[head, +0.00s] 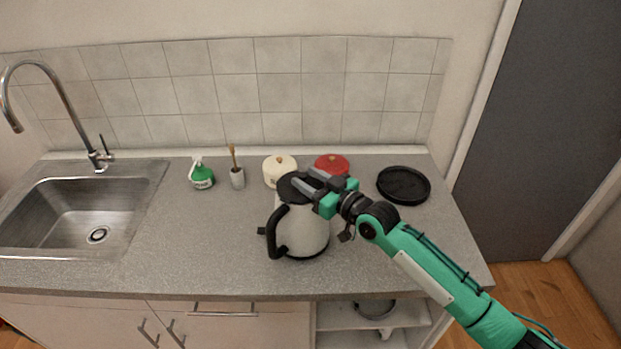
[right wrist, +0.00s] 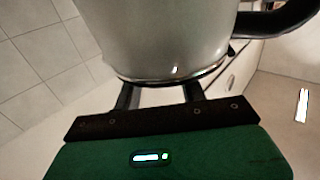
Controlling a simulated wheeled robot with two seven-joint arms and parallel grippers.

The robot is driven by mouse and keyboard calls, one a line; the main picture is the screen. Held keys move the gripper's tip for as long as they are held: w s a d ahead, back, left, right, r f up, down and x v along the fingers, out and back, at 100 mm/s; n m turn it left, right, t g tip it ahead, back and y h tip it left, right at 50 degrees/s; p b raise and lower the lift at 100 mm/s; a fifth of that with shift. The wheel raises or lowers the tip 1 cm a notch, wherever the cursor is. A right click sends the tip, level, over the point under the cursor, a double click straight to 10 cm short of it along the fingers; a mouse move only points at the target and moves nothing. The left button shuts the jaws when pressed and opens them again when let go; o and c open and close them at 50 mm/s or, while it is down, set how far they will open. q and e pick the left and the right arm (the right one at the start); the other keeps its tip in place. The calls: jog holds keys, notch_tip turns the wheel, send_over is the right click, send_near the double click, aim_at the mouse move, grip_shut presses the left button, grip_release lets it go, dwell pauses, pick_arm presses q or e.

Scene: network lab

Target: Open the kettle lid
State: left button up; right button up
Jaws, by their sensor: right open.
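The kettle (head: 303,235) stands upright on the grey counter, a pale body with a black handle (head: 277,232) on its left side. Its black lid (head: 290,187) is at the top, partly hidden by my right gripper; I cannot tell whether it is raised. My right gripper (head: 308,180) is open at the right of the lid, its fingers reaching left over the kettle's top. In the right wrist view the kettle body (right wrist: 160,40) fills the upper middle, right by the fingers (right wrist: 158,95); contact cannot be told. My left gripper is not in view.
Behind the kettle stand a cream pot (head: 279,172) and a red pot (head: 332,164). A black round tray (head: 403,185) lies at right. A green spray bottle (head: 202,175) and a brush holder (head: 237,178) stand at left, near the sink (head: 85,212). The counter left of the kettle is mostly clear.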

grip_shut()
